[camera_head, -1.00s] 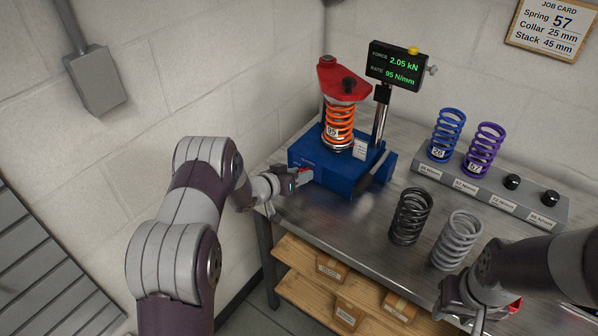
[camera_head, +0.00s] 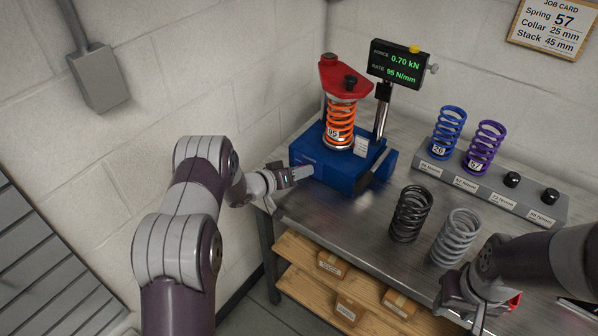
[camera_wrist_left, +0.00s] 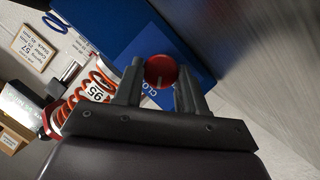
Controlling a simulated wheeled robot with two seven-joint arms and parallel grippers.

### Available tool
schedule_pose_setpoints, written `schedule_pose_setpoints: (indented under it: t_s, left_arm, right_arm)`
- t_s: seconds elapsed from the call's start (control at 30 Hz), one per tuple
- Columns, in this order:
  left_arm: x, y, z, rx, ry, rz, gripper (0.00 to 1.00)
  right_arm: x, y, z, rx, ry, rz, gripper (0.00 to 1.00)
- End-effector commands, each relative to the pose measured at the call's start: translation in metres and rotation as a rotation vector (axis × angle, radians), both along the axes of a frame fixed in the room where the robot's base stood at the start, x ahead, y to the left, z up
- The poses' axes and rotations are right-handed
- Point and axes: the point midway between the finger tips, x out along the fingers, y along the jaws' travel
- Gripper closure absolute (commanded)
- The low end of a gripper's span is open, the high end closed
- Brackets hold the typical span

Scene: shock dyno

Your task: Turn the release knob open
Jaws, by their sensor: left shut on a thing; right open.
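The red release knob (camera_wrist_left: 161,71) sits on the front of the blue dyno base (camera_head: 330,172), beside printed lettering that is partly covered. My left gripper (camera_head: 300,173) is shut on the knob; the wrist view shows one finger on each side of it (camera_wrist_left: 160,90). In the head view my gripper hides the knob. An orange spring (camera_head: 340,120) labelled 95 stands on the dyno under a red top clamp (camera_head: 343,79). The display (camera_head: 397,64) reads 0.70 kN and 95 N/mm. My right gripper (camera_head: 478,312) is open at the lower right, away from the dyno.
A black spring (camera_head: 409,214) and a grey spring (camera_head: 456,238) stand on the metal table (camera_head: 345,232). A grey rack (camera_head: 545,209) behind holds a blue spring (camera_head: 447,134) and a purple spring (camera_head: 484,147). A job card (camera_head: 555,25) hangs on the wall.

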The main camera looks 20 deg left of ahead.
Motion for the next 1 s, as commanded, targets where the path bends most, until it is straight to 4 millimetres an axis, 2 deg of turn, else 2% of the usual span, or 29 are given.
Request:
schedule_pose_setpoints:
  t_s: [0.03, 0.07, 0.1, 0.13, 0.47, 0.57, 0.8, 1.0]
  left_arm:
    - [0.0, 0.0, 0.0, 0.0, 0.0, 0.0, 0.9]
    - [0.0, 0.0, 0.0, 0.0, 0.0, 0.0, 0.57]
    - [0.0, 0.0, 0.0, 0.001, 0.0, 0.001, 0.44]
    - [0.0, 0.0, 0.0, 0.001, 0.0, 0.001, 0.36]
    - [-0.003, 0.003, 0.001, 0.001, -0.001, 0.001, 0.36]
    - [-0.017, 0.013, 0.006, 0.001, 0.0, 0.003, 0.36]
    - [-0.069, 0.047, 0.026, 0.001, 0.0, 0.005, 0.36]
    - [-0.096, 0.064, 0.037, 0.001, 0.0, 0.002, 0.36]
  right_arm:
    - [0.0, 0.0, 0.0, 0.0, 0.0, 0.0, 0.57]
    - [0.0, 0.0, 0.0, 0.0, 0.0, 0.0, 0.57]
    - [0.0, 0.0, 0.0, 0.0, 0.0, 0.0, 0.57]
    - [0.0, 0.0, 0.0, 0.0, 0.0, 0.0, 0.57]
    - [0.0, 0.0, -0.001, 0.0, 0.0, 0.0, 0.57]
    - [0.0, 0.0, -0.004, 0.0, 0.0, 0.0, 0.57]
    - [0.0, 0.0, -0.011, 0.0, 0.0, 0.0, 0.57]
    - [0.0, 0.0, -0.014, 0.0, 0.0, 0.0, 0.57]
